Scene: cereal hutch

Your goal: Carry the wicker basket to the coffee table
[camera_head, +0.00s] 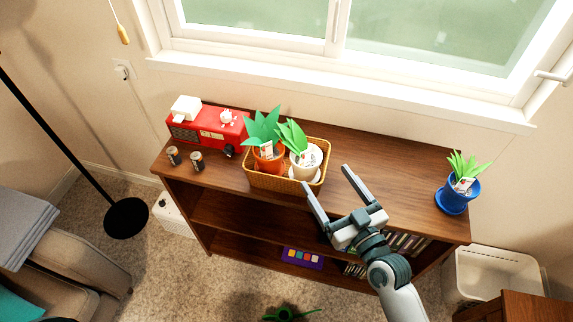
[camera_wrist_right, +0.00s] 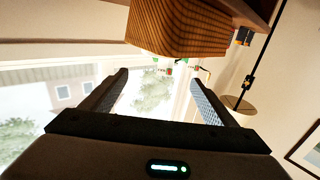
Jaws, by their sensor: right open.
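The wicker basket (camera_head: 268,182) stands on top of the brown wooden hutch (camera_head: 385,180). It holds an orange pot (camera_head: 268,163) and a white pot (camera_head: 308,160), both with green leaves. My right gripper (camera_head: 325,176) is open and empty, with its fingers just right of the basket's right end. In the right wrist view the basket's woven side (camera_wrist_right: 180,28) is at the top, beyond the open fingers. I cannot tell whether a finger touches it. My left gripper is not in view. I cannot identify the coffee table in these frames.
A blue pot with a plant (camera_head: 453,195) stands at the hutch's right end. A white bin (camera_head: 495,272), floor lamp base (camera_head: 126,217) and sofa (camera_head: 75,260) surround the carpet.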

